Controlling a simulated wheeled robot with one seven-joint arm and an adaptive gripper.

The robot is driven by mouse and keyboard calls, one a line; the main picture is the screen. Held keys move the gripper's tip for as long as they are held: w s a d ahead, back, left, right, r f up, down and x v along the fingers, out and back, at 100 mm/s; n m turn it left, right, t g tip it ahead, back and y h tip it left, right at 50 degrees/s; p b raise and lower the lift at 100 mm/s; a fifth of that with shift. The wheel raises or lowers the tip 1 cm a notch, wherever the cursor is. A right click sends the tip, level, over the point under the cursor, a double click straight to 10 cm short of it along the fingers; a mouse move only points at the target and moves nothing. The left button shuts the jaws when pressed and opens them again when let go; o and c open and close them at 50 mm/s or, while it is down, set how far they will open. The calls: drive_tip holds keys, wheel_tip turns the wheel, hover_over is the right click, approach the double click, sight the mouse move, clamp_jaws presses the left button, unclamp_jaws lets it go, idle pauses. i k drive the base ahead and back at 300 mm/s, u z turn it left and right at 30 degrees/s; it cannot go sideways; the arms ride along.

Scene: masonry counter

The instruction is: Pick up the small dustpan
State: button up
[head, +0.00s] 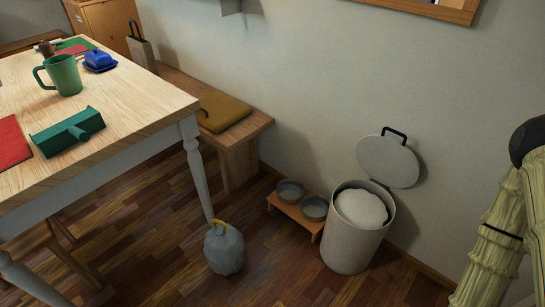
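The small dustpan (68,132) is dark green and lies on the wooden table (128,105) at the left of the head view, close to the table's near right edge. My arm shows at the right edge of the view, far from the table. My gripper is out of the picture.
A green mug (63,75), a blue butter dish (99,61) and a red cloth (12,142) share the table. A bench with a mustard cushion (222,111) stands behind. A grey doorstop-like weight (224,249), raised bowls (290,191) and an open bin (349,243) occupy the floor.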

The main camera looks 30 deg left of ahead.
sight(53, 141)
drive_tip(key=u, duration=4.45)
drive_tip(key=i, duration=0.35)
drive_tip(key=z, duration=0.9)
